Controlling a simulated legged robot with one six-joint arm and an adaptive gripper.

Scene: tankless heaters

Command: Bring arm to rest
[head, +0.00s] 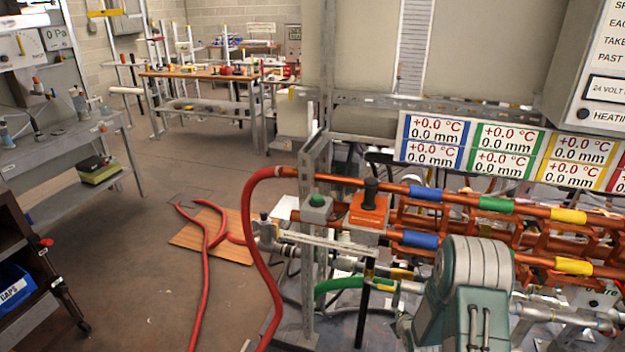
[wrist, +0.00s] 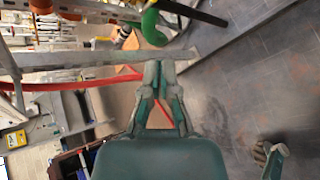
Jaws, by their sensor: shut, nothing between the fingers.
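My gripper (wrist: 158,72) shows in the wrist view with its two grey fingertips together, shut and empty. Its fingertips appear close to a grey metal bar (wrist: 85,77), but I cannot tell whether they touch it. In the head view my teal and grey arm (head: 468,285) stands at the lower right, in front of the orange pipes (head: 520,240). The gripper itself cannot be made out in the head view.
A red hose (head: 262,270) loops from the pipe rig to the floor. A green hose (head: 338,284) is low on the rig and also near the gripper in the wrist view (wrist: 153,28). A grey bench (head: 60,150) stands left. The middle floor is mostly clear.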

